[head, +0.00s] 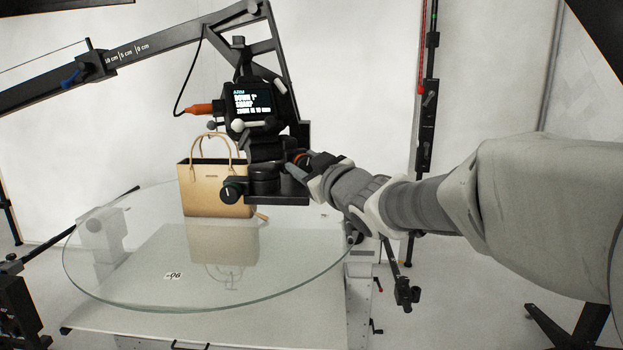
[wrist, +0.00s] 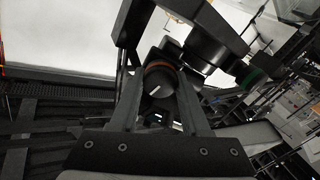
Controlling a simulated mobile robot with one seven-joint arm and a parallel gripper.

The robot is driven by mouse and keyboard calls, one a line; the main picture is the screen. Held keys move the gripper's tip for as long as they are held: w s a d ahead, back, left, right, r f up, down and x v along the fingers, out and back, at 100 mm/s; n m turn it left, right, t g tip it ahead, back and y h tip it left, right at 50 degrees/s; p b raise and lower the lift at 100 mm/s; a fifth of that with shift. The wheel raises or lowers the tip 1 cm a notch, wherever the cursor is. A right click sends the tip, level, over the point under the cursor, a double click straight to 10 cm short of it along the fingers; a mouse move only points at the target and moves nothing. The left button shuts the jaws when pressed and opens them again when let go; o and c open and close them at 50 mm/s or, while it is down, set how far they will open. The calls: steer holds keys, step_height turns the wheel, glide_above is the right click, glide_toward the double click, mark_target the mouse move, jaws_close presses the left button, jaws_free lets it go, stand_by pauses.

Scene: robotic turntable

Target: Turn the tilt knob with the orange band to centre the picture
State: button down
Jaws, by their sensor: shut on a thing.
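The tilt knob (wrist: 160,84) is dark with an orange-brown band and a white mark on its face. In the wrist view it sits between the two fingers of my gripper (wrist: 160,92), which is shut on it. In the head view the gripper (head: 304,170) reaches the right side of the camera head, and only a sliver of the orange band (head: 299,157) shows. The camera (head: 255,104) has a small lit screen with text, partly too small to read. A tan handbag (head: 212,188) stands upright on the glass turntable (head: 120,275).
A boom arm (head: 150,42) with centimetre marks carries the camera head over the turntable. Another dark knob (head: 231,193) sits at the head's lower left. A dark vertical stand (head: 430,95) rises behind my arm. The front of the glass is mostly clear.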

steer(key=shift+f+n+b, duration=0.1)
steer(key=shift+n+b, duration=0.8)
steer(key=shift+n, duration=0.4)
steer(key=shift+c, duration=1.9)
jaws_free()
steer(key=p+v, duration=0.1)
steer(key=v, duration=1.6)
steer(key=shift+s+p, duration=0.2)
steer(key=shift+p, duration=0.15)
steer(key=shift+d, duration=0.15)
